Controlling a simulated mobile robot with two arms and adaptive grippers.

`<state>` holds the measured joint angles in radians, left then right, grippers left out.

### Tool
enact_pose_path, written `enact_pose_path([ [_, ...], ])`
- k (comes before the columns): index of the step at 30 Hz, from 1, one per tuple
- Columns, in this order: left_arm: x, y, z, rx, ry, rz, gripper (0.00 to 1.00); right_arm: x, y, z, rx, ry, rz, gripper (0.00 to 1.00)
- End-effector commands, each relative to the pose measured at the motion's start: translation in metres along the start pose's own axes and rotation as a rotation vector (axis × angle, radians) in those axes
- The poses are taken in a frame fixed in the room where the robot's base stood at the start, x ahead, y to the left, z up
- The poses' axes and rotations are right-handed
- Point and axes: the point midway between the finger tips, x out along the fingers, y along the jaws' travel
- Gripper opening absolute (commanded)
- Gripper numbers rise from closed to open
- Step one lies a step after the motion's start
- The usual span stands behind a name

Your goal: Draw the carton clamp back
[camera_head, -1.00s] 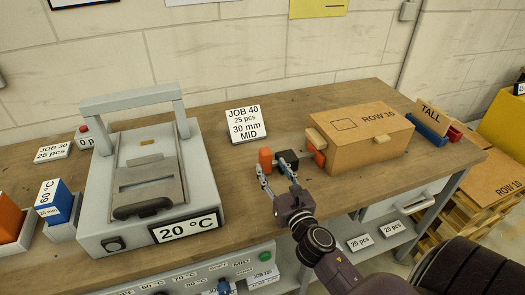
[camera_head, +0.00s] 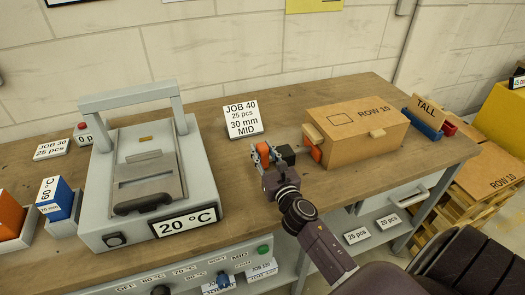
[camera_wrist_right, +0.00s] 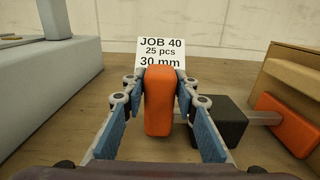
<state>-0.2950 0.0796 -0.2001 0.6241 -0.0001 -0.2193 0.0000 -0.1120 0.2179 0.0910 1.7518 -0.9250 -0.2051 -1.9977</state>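The carton clamp has an orange end knob (camera_wrist_right: 159,100), a black block (camera_head: 286,154), a rod and an orange pad (camera_head: 316,153). The pad is at the left end of the cardboard carton (camera_head: 345,148) marked ROW 10; I cannot tell whether they touch. My right gripper (camera_head: 262,155) is at the knob, left of the block. In the right wrist view its blue-padded fingers close in on both sides of the knob and appear to touch it. My left gripper is out of view.
A grey machine (camera_head: 200,150) reading 20 °C stands to the left. A JOB 40 sign (camera_head: 242,120) stands behind the clamp. Blue and red holders with a TALL card (camera_head: 427,112) stand right of the carton. Bare wooden bench (camera_head: 225,155) lies between machine and clamp.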

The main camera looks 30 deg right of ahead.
Motion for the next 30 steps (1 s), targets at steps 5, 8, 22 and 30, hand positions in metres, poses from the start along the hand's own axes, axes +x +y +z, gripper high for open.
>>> enact_pose_path([
  [5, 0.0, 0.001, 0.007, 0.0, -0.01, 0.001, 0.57, 0.0, 0.0, 0.0, 0.0, 0.0, 0.0, 0.05],
  [8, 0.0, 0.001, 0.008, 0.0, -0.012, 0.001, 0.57, 0.0, 0.0, 0.0, 0.0, 0.0, 0.0, 0.0],
  [22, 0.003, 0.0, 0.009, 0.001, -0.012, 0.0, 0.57, -0.001, 0.045, -0.001, 0.003, 0.001, 0.006, 0.0],
  [30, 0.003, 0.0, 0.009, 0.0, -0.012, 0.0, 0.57, -0.001, 0.052, -0.001, 0.002, 0.001, 0.008, 0.0],
])
